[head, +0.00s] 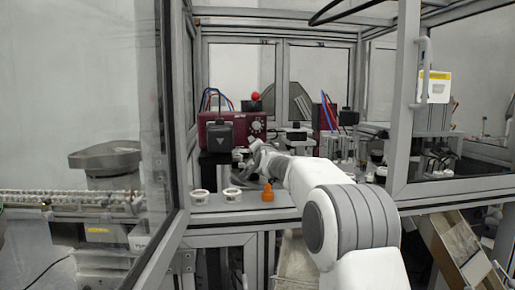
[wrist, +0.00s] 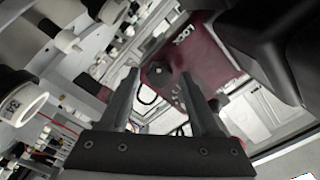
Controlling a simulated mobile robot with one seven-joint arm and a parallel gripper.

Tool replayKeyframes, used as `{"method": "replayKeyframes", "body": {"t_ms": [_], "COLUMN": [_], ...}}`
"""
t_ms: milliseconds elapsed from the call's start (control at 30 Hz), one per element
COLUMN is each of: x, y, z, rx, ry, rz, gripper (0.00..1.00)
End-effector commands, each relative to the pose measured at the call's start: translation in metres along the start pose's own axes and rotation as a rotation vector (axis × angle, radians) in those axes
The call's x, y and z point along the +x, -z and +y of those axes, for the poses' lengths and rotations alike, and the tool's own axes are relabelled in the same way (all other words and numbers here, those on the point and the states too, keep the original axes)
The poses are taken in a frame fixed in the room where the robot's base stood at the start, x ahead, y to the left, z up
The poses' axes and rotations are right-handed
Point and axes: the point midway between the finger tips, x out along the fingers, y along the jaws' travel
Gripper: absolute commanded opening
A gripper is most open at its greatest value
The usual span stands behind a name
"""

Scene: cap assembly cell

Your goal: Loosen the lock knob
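A dark red panel (wrist: 205,58) with white lettering that seems to read LOCK fills the upper middle of the wrist view. A small dark knob (wrist: 158,68) sits near its left edge, just beyond my fingertips; it looks like the lock knob. My gripper (wrist: 160,78) is open, its two fingers apart with nothing between them. The knob appears roughly in line with the gap, and I see no contact.
A black block (head: 219,136) stands at the red unit's front, and a large black part (wrist: 275,40) is close on the right in the wrist view. White round cups (head: 231,195) and an orange part (head: 267,192) sit on the front ledge. Frame posts (head: 404,95) flank the opening.

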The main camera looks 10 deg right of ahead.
Motion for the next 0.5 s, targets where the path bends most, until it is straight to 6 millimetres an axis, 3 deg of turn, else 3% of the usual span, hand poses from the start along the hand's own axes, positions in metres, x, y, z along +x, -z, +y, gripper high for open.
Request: {"method": "replayKeyframes", "body": {"t_ms": [500], "x": [-0.0098], "y": [0.0001], "z": [0.0010], "rx": [0.001], "ry": [-0.001], "rz": [0.000], "gripper": [0.73]}}
